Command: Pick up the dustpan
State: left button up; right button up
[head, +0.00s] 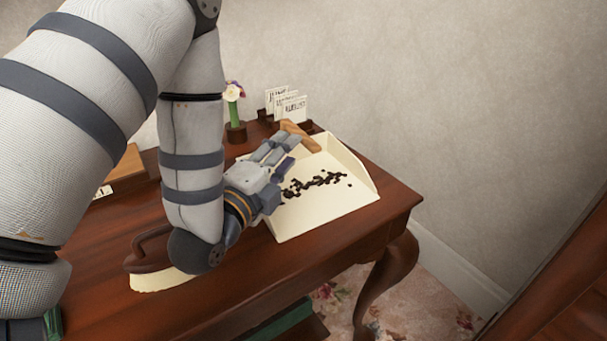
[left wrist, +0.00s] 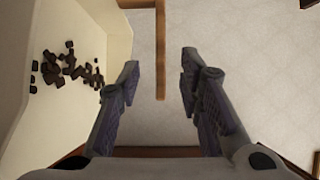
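The cream dustpan (head: 325,214) lies on the wooden table with a scatter of dark bits (head: 312,184) in its pan. Its wooden handle (head: 302,138) points toward the back of the table. My left gripper (head: 284,152) is above the pan's left side, close to the handle. In the left wrist view the left gripper (left wrist: 160,64) is open, and the handle (left wrist: 160,50) shows between its two fingers, apart from both. The pan (left wrist: 110,25) shows at the left there. The gripper hides part of the pan in the head view. My right gripper is not in view.
A brush (head: 160,281) with a brown handle lies at the table's front left. A flower in a green vase (head: 235,115) and a rack of cards (head: 290,106) stand at the back. A wooden box (head: 128,165) is at the left. The table (head: 385,203) ends just right of the dustpan.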

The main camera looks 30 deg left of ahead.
aim_at(301, 133)
pick_arm(q)
jog(key=w, duration=0.2)
jog(key=w+a, duration=0.1)
jog(key=w, duration=0.4)
jog(key=shift+w+a, duration=0.15)
grip_shut()
jog(key=shift+r, duration=0.1)
